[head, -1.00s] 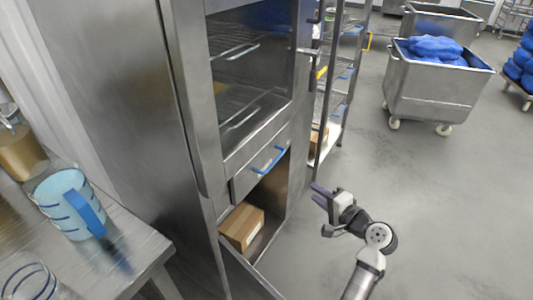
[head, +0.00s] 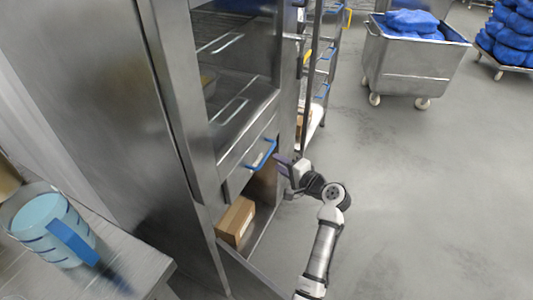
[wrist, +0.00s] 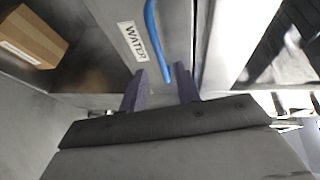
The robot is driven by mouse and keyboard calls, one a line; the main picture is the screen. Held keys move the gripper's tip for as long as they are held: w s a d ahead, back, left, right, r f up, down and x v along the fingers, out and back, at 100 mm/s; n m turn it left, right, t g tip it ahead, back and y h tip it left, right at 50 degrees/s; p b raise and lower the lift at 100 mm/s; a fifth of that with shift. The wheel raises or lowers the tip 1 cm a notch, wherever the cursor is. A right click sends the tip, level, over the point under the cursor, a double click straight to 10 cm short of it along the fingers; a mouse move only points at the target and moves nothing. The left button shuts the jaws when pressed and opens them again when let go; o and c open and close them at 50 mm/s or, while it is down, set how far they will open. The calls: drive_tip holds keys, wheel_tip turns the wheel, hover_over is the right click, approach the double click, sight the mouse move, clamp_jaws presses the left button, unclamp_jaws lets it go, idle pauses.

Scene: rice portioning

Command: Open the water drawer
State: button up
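The water drawer (head: 245,165) is a steel front with a blue bar handle (head: 262,154), below the glass-fronted compartment of the steel cabinet. The drawer looks shut. My gripper (head: 284,164) is just right of the handle in the head view. In the wrist view, my gripper (wrist: 161,80) has its two purple fingers apart, with the lower end of the handle in line with the gap between them. I cannot tell whether they touch it.
Below the drawer is an open compartment with a cardboard box (head: 236,220) and a lowered door. A table with a blue-handled jug (head: 55,228) stands at left. A rack (head: 318,75) is behind the cabinet; a steel bin (head: 405,65) is farther back. Floor at right is clear.

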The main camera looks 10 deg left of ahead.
sight(267, 155)
drive_tip(key=p+x, duration=0.1)
drive_tip(key=x, duration=0.6)
clamp_jaws()
